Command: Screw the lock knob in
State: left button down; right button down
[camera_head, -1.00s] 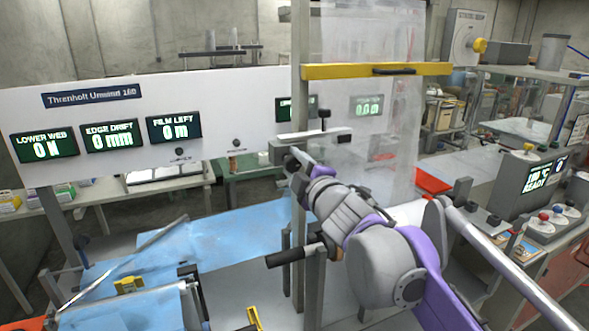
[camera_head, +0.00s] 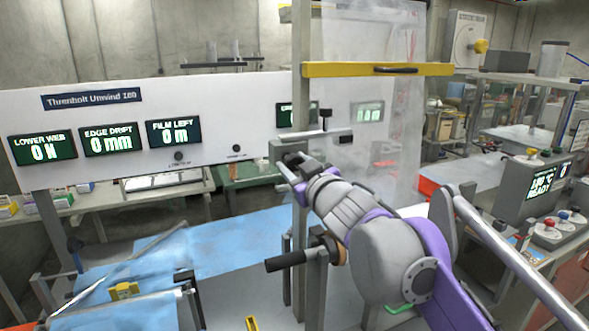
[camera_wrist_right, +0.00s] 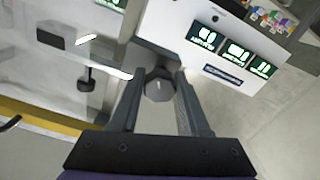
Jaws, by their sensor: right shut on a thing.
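The lock knob (camera_wrist_right: 159,88) is a grey, faceted knob with a light mark on its face, in the right wrist view. My right gripper (camera_wrist_right: 158,76) is shut on it, with one finger on each side. In the head view my right gripper (camera_head: 285,163) reaches the grey clamp block (camera_head: 318,139) on the upright post, and its own fingers and arm mostly hide the knob there. How deep the knob sits in the block cannot be told. My left gripper is not in view.
A white display panel (camera_head: 225,120) is at the left. A black handle (camera_head: 285,261) sticks out below my right arm.

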jog(key=m+b, duration=0.1)
jog(key=m, duration=0.3)
jog(key=shift+f+m, duration=0.1)
jog(key=shift+m, duration=0.2)
jog(key=m+b, duration=0.1)
jog(key=m, duration=0.2)
jog(key=shift+a+m+b, duration=0.1)
jog(key=shift+m+b, duration=0.2)
jog(key=m+b, duration=0.1)
jog(key=m, duration=0.2)
jog(key=shift+m, duration=0.4)
jog(key=m+b, duration=0.1)
jog(key=m, duration=0.2)
jog(key=shift+b, duration=0.3)
jog(key=m+b, duration=0.1)
jog(key=m, duration=0.3)
jog(key=shift+b, duration=0.3)
jog(key=m+b, duration=0.1)
jog(key=m, duration=0.2)
jog(key=shift+a+m+b, duration=0.1)
jog(key=shift+m+b, duration=0.2)
jog(key=shift+m, duration=0.1)
jog(key=m+b, duration=0.1)
jog(key=m, duration=0.3)
jog(key=shift+b, duration=0.35)
jog(key=shift+r+m+b, duration=0.2)
jog(key=shift+m+b, duration=0.3)
jog(key=shift+m, duration=1.1)
